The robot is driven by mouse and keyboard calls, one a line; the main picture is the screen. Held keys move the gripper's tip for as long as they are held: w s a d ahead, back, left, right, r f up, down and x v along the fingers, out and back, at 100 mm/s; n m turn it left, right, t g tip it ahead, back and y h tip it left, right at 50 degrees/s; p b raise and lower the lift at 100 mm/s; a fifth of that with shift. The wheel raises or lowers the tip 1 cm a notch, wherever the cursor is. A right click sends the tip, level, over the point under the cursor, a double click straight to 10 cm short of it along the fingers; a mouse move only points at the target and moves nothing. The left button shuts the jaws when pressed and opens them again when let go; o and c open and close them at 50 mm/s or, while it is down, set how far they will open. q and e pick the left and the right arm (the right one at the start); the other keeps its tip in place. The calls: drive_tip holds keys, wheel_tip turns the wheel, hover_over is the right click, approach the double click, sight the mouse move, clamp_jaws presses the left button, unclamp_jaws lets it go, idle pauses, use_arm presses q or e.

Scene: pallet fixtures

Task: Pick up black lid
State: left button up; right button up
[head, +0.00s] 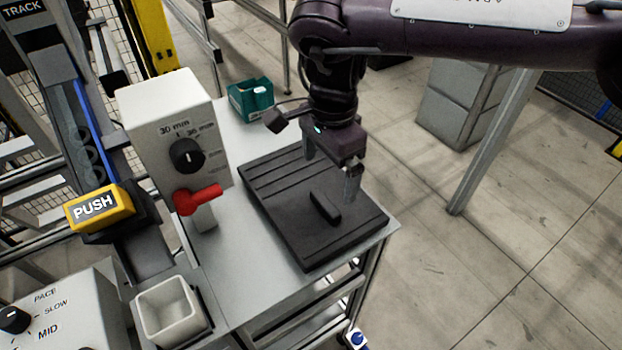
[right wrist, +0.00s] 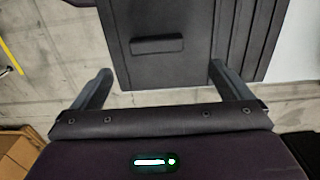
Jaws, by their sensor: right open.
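The black lid (head: 285,218) lies flat on the grey metal table, with grooves across its far part and a raised bar handle (head: 325,207) on its nearer part. The lid also shows in the right wrist view (right wrist: 197,44), with its handle (right wrist: 157,44) in the gap between the fingers, farther out than the tips. My right gripper (head: 331,170) is open and empty, over the far right side of the lid. Its fingers (right wrist: 160,70) are spread wide to either side of the handle's line. My left gripper is not in view.
A white control box (head: 172,125) with a black knob and red lever stands left of the lid. A teal bin (head: 250,100) sits behind it. A white square cup (head: 170,312) and yellow PUSH button (head: 100,207) are at the left. Open floor lies right.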

sight(325, 201)
drive_tip(key=shift+s+a+f, duration=0.1)
drive_tip(key=shift+f, duration=0.35)
drive_tip(key=shift+s+f+p, duration=0.2)
drive_tip(key=shift+s+f, duration=0.15)
drive_tip(key=shift+f, duration=0.2)
drive_tip(key=shift+s+f+p, duration=0.2)
drive_tip(key=shift+s+f, duration=0.1)
drive_tip(key=shift+f, duration=0.25)
drive_tip(key=f, duration=0.3)
drive_tip(key=shift+w+f+p, duration=0.4)
drive_tip(key=shift+f, duration=0.2)
drive_tip(key=shift+s, duration=0.15)
drive_tip(key=c, duration=1.3)
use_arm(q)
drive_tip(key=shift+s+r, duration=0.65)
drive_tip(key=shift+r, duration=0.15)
use_arm(e)
drive_tip(key=shift+r, duration=0.1)
drive_tip(key=c, duration=0.6)
drive_tip(key=shift+r, duration=0.1)
